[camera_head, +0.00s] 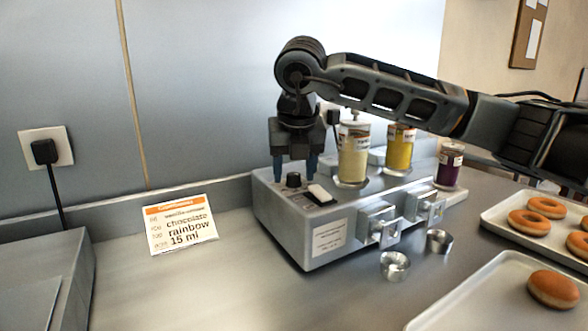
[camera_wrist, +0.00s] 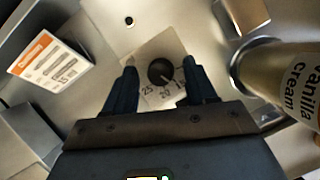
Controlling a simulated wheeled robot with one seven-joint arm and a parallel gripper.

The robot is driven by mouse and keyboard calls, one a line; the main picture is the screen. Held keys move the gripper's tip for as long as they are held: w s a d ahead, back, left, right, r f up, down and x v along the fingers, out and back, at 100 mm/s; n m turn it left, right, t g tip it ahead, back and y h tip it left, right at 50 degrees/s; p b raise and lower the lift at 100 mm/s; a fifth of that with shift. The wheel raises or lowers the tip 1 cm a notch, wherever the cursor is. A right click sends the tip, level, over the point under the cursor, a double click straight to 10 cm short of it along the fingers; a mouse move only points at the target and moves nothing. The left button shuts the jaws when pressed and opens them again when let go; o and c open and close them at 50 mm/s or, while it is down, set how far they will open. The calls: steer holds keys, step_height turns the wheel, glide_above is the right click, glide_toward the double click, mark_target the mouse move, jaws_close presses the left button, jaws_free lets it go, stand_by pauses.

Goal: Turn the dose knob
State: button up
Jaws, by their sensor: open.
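The dose knob (camera_head: 293,180) is a small black round knob on top of the grey dispenser box, near its left end. In the wrist view the knob (camera_wrist: 161,71) has a light pointer line and sits on a pale dial plate with printed numbers, 25 and 20 among them. My gripper (camera_head: 295,168) points straight down over the knob. In the wrist view its two dark blue fingers (camera_wrist: 160,82) are apart, one on each side of the knob's near edge. The gripper is open and holds nothing. I cannot tell whether a finger touches the knob.
A vanilla cream jar (camera_head: 354,155), a yellow jar (camera_head: 399,150) and a purple jar (camera_head: 449,167) stand right of the gripper. A white rocker switch (camera_head: 320,193) is beside the knob. An order card (camera_head: 181,224) reads chocolate, rainbow, 15 ml. Donut trays (camera_head: 497,217) lie at right.

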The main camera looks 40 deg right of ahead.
steer(key=v, duration=0.7)
steer(key=shift+s+r, duration=0.2)
steer(key=shift+r, duration=0.15)
steer(key=shift+a, duration=0.2)
